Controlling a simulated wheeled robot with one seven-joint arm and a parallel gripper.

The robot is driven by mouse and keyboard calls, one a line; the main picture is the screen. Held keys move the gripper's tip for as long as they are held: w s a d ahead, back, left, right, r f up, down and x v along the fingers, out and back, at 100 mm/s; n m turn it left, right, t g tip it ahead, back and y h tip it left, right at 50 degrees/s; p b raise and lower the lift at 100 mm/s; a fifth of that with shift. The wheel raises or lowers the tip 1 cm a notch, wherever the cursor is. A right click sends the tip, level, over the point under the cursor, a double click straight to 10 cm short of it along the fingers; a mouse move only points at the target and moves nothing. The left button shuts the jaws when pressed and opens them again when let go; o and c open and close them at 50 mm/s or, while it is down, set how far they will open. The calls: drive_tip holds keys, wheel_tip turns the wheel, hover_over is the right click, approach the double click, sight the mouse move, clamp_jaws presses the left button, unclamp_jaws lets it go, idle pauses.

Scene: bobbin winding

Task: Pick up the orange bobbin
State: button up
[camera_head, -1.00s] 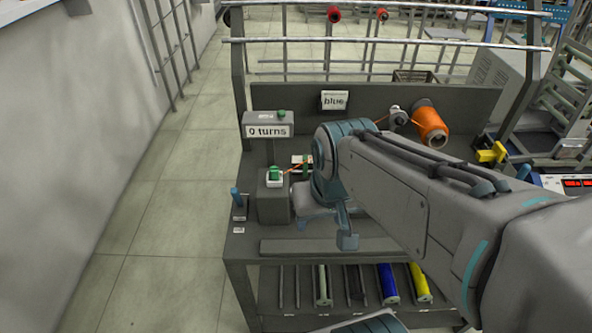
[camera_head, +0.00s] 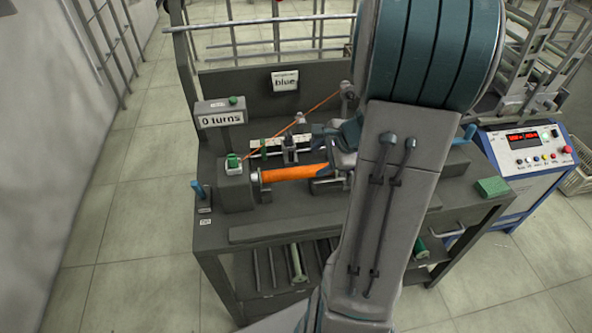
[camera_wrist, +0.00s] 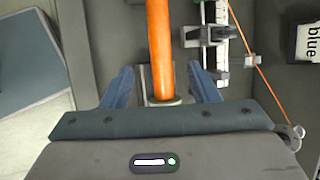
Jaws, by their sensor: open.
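The orange bobbin (camera_head: 290,173) is a long cylinder lying horizontally in the winder on the bench; its right end is hidden by my arm in the head view. In the wrist view the bobbin (camera_wrist: 159,40) runs up the picture, between the two blue fingers. My gripper (camera_wrist: 161,72) is open, with one finger on each side of the bobbin's near end and gaps showing on both sides. I cannot tell whether the fingers are down at the bobbin's height. In the head view my arm covers most of my gripper.
An orange thread (camera_head: 290,127) runs slantwise behind the bobbin. A counter sign (camera_head: 221,118) reads "0 turns", and a card (camera_head: 285,82) reads "blue". A lower shelf holds rods and a green bobbin (camera_head: 297,263). A control box (camera_head: 530,145) stands at right. Floor at left is clear.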

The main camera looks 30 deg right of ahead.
sight(299, 171)
drive_tip(key=x, duration=0.6)
drive_tip(key=shift+b, duration=0.35)
drive_tip(key=shift+a+x, duration=0.15)
drive_tip(key=shift+x, duration=1.15)
drive_tip(key=shift+a+x, duration=0.15)
drive_tip(key=shift+x, duration=1.15)
drive_tip(key=shift+r, duration=0.1)
drive_tip(key=c, duration=1.1)
